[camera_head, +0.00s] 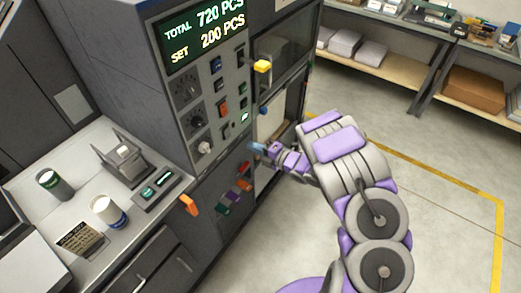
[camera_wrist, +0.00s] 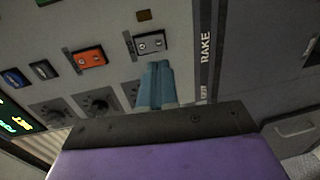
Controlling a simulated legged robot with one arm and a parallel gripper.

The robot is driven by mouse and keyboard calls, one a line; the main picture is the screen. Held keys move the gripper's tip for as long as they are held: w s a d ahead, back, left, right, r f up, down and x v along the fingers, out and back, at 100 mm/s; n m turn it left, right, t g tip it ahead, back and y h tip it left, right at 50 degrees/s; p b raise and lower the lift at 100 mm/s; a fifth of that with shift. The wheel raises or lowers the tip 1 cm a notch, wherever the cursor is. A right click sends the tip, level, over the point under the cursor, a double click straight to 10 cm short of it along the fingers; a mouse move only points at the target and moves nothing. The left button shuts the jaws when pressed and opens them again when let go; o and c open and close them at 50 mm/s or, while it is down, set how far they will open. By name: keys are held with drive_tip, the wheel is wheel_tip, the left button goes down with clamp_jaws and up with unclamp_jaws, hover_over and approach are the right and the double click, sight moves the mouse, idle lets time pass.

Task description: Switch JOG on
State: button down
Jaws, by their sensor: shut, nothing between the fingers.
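The control panel (camera_head: 212,110) is a grey face with rocker switches and knobs under a lit display. My gripper (camera_head: 256,147) has blue fingers, shut and empty, by the panel's lower right edge. In the wrist view my gripper (camera_wrist: 157,66) points at a pale grey rocker switch (camera_wrist: 150,43) with two round marks; the fingertips lie just below it in the picture. Whether they touch it I cannot tell. An orange rocker (camera_wrist: 89,57) is to its left, then a dark green one (camera_wrist: 44,70) and a blue one (camera_wrist: 15,78). No JOG label is legible, so I cannot tell which switch is JOG.
Large lettering ending in "RAKE" (camera_wrist: 206,46) runs beside the grey switch. Dark knobs (camera_wrist: 98,102) lie near the fingers. Open floor (camera_head: 440,200) lies to the right.

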sight(229, 136)
drive_tip(key=x, duration=0.9)
drive_tip(key=shift+b, duration=0.35)
drive_tip(key=shift+a+f+b, duration=0.15)
drive_tip(key=shift+b, duration=0.3)
